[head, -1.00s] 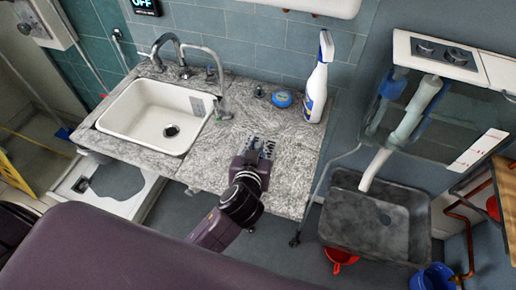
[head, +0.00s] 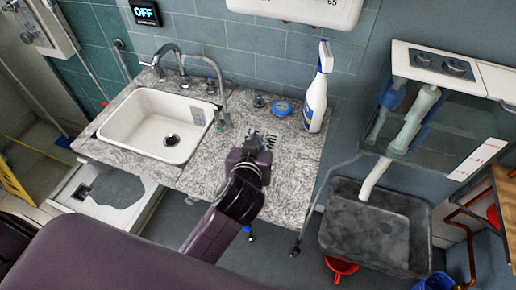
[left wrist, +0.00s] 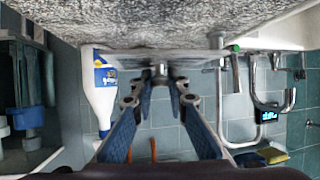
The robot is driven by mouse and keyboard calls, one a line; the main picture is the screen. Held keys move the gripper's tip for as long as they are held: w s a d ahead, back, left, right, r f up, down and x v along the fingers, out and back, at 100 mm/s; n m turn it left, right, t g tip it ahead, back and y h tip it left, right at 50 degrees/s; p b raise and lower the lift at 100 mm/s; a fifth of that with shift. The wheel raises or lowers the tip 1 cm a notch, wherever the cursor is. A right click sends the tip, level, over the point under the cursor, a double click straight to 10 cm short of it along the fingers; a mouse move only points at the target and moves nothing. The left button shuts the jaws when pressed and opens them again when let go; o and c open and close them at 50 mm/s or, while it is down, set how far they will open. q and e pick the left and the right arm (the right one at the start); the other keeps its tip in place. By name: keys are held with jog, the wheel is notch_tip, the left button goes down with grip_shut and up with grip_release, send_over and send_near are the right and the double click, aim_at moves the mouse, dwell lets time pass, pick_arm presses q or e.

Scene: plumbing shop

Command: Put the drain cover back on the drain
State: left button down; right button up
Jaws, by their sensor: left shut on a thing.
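My left gripper (head: 262,142) is over the right part of the speckled countertop, right of the white sink. It is shut on a grey slotted plate, which looks like the drain cover (head: 270,139). In the left wrist view the gripper (left wrist: 161,82) has both fingers converging on the flat grey plate (left wrist: 150,57), seen nearly edge-on near the counter surface. I cannot tell whether it touches the counter. A dark drain opening (head: 83,192) shows in the white shower tray at left. The sink has its own dark drain (head: 171,139). My right gripper is out of view.
A white sink (head: 142,139) with taps stands left on the countertop (head: 212,180). A spray bottle (head: 316,98) and a blue round tin (head: 283,108) stand behind the gripper. A grey basin (head: 350,229) is at right. The white tray (head: 137,201) lies low at left.

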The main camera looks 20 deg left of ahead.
pick_arm(q)
notch_tip(320, 180, up, 13)
jog(key=m+h, duration=0.4)
send_over(258, 138)
jog(key=s+a, duration=0.1)
notch_tip(258, 138, down, 8)
jog(key=shift+r+p, duration=0.1)
jog(key=shift+p, duration=0.35)
jog(key=shift+s+a+f+m+h, duration=0.15)
jog(key=shift+s+f+m+h, duration=0.35)
jog(key=shift+h, duration=0.3)
jog(key=shift+s+a+f+m+g+h, duration=0.25)
jog(key=shift+s+m+g+h, duration=0.15)
jog(key=shift+m+h, duration=0.3)
jog(key=shift+s+a+m+h, duration=0.1)
jog(key=shift+s+m+h, duration=0.2)
jog(key=shift+s, duration=0.05)
jog(key=s+a+r+m+g+h, duration=0.2)
jog(key=s+r+m+g+h, duration=0.2)
jog(key=s+r, duration=0.3)
jog(key=shift+m+h, duration=0.4)
jog(key=shift+m, duration=0.5)
